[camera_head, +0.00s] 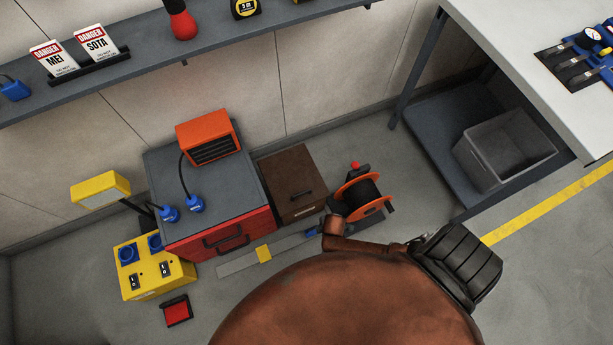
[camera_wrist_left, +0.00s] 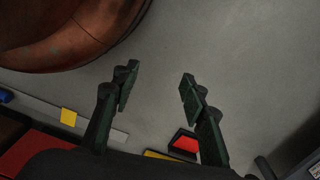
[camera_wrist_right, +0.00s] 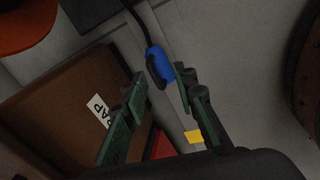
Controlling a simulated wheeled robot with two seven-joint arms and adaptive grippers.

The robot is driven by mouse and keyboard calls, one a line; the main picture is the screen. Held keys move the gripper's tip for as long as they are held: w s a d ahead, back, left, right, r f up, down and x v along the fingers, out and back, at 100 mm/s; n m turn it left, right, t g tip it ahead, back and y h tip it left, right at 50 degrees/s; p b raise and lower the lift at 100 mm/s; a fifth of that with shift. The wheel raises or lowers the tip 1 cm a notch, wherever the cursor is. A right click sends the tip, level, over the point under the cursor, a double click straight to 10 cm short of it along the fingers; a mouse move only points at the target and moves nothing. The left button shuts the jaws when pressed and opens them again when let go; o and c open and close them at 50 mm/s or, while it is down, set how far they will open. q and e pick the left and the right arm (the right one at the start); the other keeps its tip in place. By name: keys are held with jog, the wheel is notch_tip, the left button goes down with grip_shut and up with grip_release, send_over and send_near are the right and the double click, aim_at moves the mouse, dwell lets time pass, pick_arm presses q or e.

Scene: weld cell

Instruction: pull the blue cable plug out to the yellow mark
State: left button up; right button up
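The blue cable plug (camera_wrist_right: 158,63), with a dark handle and a black cable, lies over a grey floor strip (camera_head: 237,265) in the right wrist view. The strip carries a yellow mark (camera_head: 264,253), also in the right wrist view (camera_wrist_right: 194,136) and left wrist view (camera_wrist_left: 68,117). My right gripper (camera_wrist_right: 160,84) is open, its fingertips on either side of the plug's handle in the picture; I cannot tell whether they touch it. My left gripper (camera_wrist_left: 160,76) is open and empty over bare floor. Neither gripper shows in the head view.
A big rusty-brown rounded body (camera_head: 345,300) blocks the head view's lower middle. An orange cable reel (camera_head: 362,193), brown cabinet (camera_head: 290,183) and red-fronted cabinet (camera_head: 220,238) stand along the strip. A yellow socket box (camera_head: 155,270) and small red-and-black box (camera_head: 177,310) sit left.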

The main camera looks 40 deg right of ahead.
aim_at(313, 228)
pick_arm(q)
notch_tip(313, 228, up, 10)
jog(key=w+d+b, duration=0.2)
jog(key=w+b, duration=0.1)
jog(key=b, duration=0.3)
pick_arm(e)
jog(key=w+f, duration=0.1)
jog(key=f, duration=0.1)
jog(key=w+a+f+n, duration=0.1)
jog(key=f, duration=0.1)
jog(key=w+a+f+n, duration=0.1)
jog(key=w+f, duration=0.1)
jog(key=shift+a, duration=0.15)
jog(key=shift+w+f+b, duration=0.2)
jog(key=shift+f+b, duration=0.1)
jog(key=shift+f, duration=0.4)
pick_arm(q)
jog(key=shift+w+d+f+t+h, duration=0.6)
jog(key=shift+w+d+f+t, duration=0.4)
jog(key=shift+w+d+f, duration=0.4)
pick_arm(e)
jog(key=shift+w+f, duration=0.15)
jog(key=shift+f, duration=0.1)
pick_arm(q)
jog(key=shift+a+f, duration=0.1)
jog(key=shift+a, duration=0.05)
pick_arm(e)
jog(key=shift+c, duration=0.4)
grip_shut()
